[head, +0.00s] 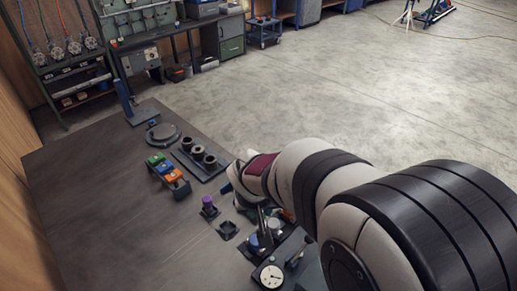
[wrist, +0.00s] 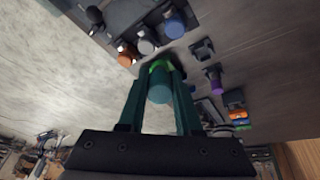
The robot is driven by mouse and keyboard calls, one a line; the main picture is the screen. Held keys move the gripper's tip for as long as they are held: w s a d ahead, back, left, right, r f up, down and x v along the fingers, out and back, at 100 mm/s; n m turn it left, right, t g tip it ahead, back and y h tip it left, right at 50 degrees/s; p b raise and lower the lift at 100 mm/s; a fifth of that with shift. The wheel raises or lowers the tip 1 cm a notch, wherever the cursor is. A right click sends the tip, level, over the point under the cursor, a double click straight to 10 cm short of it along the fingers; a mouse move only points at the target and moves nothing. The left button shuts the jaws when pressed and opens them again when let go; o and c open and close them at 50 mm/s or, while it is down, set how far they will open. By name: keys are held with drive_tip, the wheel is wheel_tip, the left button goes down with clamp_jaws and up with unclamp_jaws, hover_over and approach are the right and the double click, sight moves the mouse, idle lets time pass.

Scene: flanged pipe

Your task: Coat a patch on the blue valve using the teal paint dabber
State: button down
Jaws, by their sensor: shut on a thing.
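My gripper (wrist: 159,71) is shut on the teal paint dabber (wrist: 160,90) in the wrist view, with a bright green band at its far end. The blue valve (wrist: 174,26) is just beyond the dabber's end, slightly right, with a visible gap in the picture. A grey valve (wrist: 146,45) and an orange-brown valve (wrist: 125,58) stand in line with it. In the head view the blue valve (head: 253,243) is below my wrist, partly covered. My fingers and the dabber are hidden or unclear there. I cannot make out any paint on the blue valve.
An empty dark holder (head: 228,230) sits next to a purple dabber (head: 208,202) in its own holder. A gauge (head: 270,275) lies near the front. Green, orange and blue blocks (head: 166,168) and a rack of dark rings (head: 197,152) stand farther back. The table's left side is clear.

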drive_tip(key=shift+f, duration=0.1)
idle(0.4)
drive_tip(key=shift+d+f+y, duration=0.35)
drive_tip(key=shift+y, duration=0.55)
